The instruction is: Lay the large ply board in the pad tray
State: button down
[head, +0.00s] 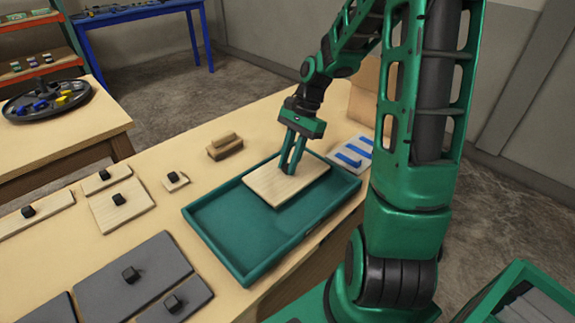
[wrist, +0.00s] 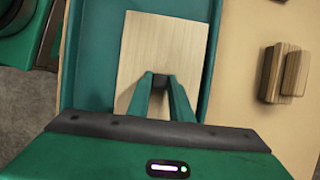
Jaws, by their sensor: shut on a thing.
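A pale, roughly square ply board (head: 275,187) is over the far right part of the teal pad tray (head: 212,247). I take it for the large ply board. My gripper (head: 291,168) points down and is shut on the dark knob at the board's middle. In the wrist view, the board (wrist: 148,45) lies beyond the fingertips (wrist: 160,82), and its right edge meets or overlaps the tray's right wall (wrist: 213,60). The board looks level; I cannot tell whether it touches the tray floor. The left and near part of the tray is empty.
Other knobbed ply boards (head: 108,212) and grey pads (head: 105,278) lie left of the tray. A wooden block (head: 225,146) stands behind it, also in the wrist view (wrist: 285,73). A white plate with blue bars (head: 352,156) is right of the tray.

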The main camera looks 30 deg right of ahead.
jog(key=shift+f, duration=0.7)
jog(key=c, duration=1.6)
grip_release()
jog(key=shift+f, duration=0.1)
jog(key=v, duration=1.1)
jog(key=s+n+h, duration=0.1)
jog(key=s+n, duration=0.2)
jog(key=s, duration=0.5)
jog(key=s+r+n+h, duration=0.1)
jog(key=s+n, duration=0.2)
jog(key=s, duration=0.5)
jog(key=s+n+t+h, duration=0.1)
jog(key=s+n+h, duration=0.1)
jog(key=s, duration=0.6)
jog(key=shift+d+r+n, duration=0.1)
jog(key=shift+r+n, duration=0.1)
jog(key=shift+n, duration=0.5)
